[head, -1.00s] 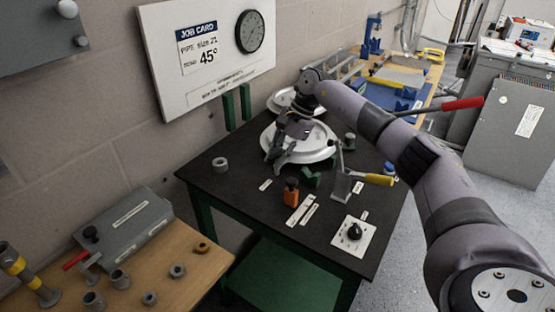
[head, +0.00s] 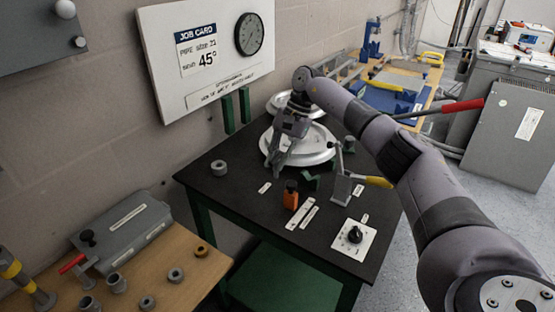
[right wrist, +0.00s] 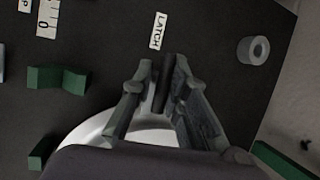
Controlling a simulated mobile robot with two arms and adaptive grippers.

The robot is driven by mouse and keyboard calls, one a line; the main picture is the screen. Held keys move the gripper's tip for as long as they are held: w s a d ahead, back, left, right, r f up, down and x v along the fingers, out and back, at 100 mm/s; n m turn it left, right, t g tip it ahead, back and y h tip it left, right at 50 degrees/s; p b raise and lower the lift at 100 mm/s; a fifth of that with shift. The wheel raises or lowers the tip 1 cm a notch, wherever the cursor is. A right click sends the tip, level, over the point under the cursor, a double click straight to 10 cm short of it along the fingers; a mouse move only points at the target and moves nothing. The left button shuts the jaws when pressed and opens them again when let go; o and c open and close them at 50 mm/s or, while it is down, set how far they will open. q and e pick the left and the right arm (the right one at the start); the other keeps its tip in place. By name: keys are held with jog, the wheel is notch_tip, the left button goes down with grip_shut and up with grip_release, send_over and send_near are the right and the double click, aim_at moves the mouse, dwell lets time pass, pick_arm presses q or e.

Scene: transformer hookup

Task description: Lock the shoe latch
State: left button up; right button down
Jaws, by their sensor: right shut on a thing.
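The shoe latch shows as a dark bar (right wrist: 164,88) in the right wrist view, near a white label (right wrist: 159,30) reading LATCH. My right gripper (right wrist: 161,72) is shut on this bar, with one finger on each side. In the head view my right gripper (head: 277,170) points down at the left edge of the round, light-grey shoe (head: 318,150). The gripper hides the latch there. A pale part of the shoe also shows behind the fingers in the right wrist view (right wrist: 95,127). My left gripper is in neither view.
On the black table (head: 235,205) are a grey ring (head: 219,167), an orange bottle (head: 291,196), a yellow-handled lever (head: 375,181), a black knob (head: 354,234) and green blocks (right wrist: 57,78). A long red-handled bar (head: 455,107) rises at right. The table's left front is mostly clear.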

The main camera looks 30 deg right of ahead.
jog(key=shift+w+r, duration=0.15)
jog(key=shift+r, duration=0.1)
jog(key=c, duration=1.9)
grip_release()
jog(key=shift+o, duration=1.3)
jog(key=shift+a+f, duration=0.1)
jog(key=shift+f, duration=0.1)
jog(key=v, duration=1.2)
jog(key=shift+f, duration=0.1)
